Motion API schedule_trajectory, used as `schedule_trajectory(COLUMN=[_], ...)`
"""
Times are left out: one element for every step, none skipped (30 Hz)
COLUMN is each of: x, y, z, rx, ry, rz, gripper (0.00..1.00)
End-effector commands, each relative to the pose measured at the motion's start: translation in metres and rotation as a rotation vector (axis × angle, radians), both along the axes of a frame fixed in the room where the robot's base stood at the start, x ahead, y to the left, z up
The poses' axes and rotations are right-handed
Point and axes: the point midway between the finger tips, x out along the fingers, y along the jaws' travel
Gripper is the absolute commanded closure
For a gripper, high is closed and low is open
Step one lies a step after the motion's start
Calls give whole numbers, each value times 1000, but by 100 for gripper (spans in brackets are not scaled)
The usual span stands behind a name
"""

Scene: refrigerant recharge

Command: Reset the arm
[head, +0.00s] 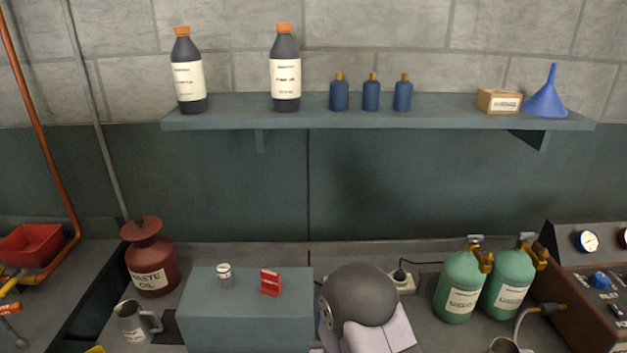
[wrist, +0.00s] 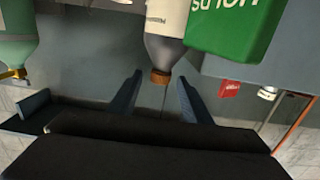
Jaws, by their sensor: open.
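My gripper (wrist: 158,77) shows in the wrist view with its two blue-grey fingers apart. A dark bottle (wrist: 163,48) with a brown cap and a white label appears upside down in that view. Its cap lies between the fingertips in the picture, with gaps at both sides; I cannot tell how far beyond them it is. A green box (wrist: 236,28) with white lettering is beside the bottle. In the head view my gripper is not visible, and the rounded grey part of my arm covers the middle of the bench.
A grey-green block (head: 245,318) carries a small white-topped can (head: 225,275) and a red item (head: 270,283). A waste oil can (head: 150,265) stands left. Green cylinders (head: 460,288) and a gauge panel (head: 590,262) stand right. The shelf (head: 220,120) holds bottles and a funnel (head: 547,97).

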Motion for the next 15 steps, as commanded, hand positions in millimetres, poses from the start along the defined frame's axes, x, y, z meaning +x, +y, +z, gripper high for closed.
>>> schedule_trajectory(x=[2, 3, 4, 5, 6, 7, 7, 7, 7, 6, 6, 4, 3, 1, -1], y=[0, 0, 0, 0, -1, -1, -1, -1, -1, -1, -1, -1, -1, -1, -1], z=[10, 12, 16, 18, 21, 23, 24, 25, 26, 25, 25, 23, 22, 20, 17], rx=[-5, -11, -18, -24, -30, -35, -41, -43, -46, -47, -48, -46, -45, -42, -38], ry=[16, 31, 54, 75, 96, 127, 153, 178, 214, 242, 270, 307, 334, 365, 404], rz=[-4, -7, -11, -13, -15, -17, -17, -17, -16, -14, -11, -8, -5, 0, 6], gripper=[56, 56, 56, 56, 56, 56, 56, 56, 56, 56, 56, 56, 56, 56, 56])
